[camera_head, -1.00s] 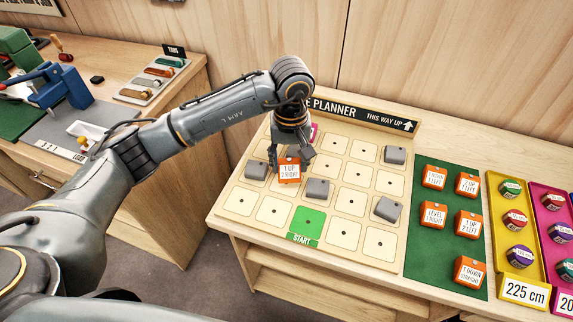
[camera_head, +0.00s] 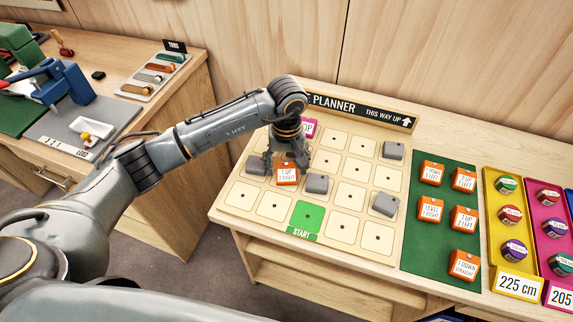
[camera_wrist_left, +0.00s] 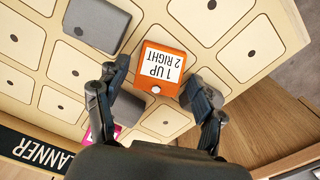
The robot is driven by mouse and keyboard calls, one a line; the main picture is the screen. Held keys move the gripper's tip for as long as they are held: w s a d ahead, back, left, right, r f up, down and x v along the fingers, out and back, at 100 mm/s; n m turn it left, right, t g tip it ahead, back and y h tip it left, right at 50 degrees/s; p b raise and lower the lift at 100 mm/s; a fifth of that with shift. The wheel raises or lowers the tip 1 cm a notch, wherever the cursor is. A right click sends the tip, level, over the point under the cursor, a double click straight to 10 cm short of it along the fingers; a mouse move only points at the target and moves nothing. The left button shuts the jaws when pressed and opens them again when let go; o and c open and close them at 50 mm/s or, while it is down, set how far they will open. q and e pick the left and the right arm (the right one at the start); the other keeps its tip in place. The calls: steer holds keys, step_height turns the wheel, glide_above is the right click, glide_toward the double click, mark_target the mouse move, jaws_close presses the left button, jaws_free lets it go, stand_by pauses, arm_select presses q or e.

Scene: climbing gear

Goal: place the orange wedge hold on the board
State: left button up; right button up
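The orange wedge hold (camera_head: 287,174), labelled "1 UP 2 RIGHT", sits on the pale planner board (camera_head: 230,209), between two grey blocks in the second row from the front. It also shows in the left wrist view (camera_wrist_left: 165,68). My left gripper (camera_head: 287,160) is low over it. Its fingers (camera_wrist_left: 157,93) stand on either side of the hold; a gap shows on one side, and the other finger is very close, so contact there is unclear. The gripper looks open. The green START tile (camera_head: 308,215) is in the front row. My right gripper is not in view.
Grey blocks stand on the board, one at left (camera_head: 256,163), one near the middle (camera_head: 317,184), others at right (camera_head: 385,204). A pink tile (camera_head: 310,127) is partly hidden behind the gripper. A green mat (camera_head: 425,250) holds several orange holds; yellow and pink trays stand beyond.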

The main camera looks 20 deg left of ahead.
mark_target(287, 170)
arm_select(q)
steer(key=shift+r, duration=0.35)
step_height(287, 170, up, 12)
steer(key=b, duration=0.3)
steer(key=shift+f, duration=0.2)
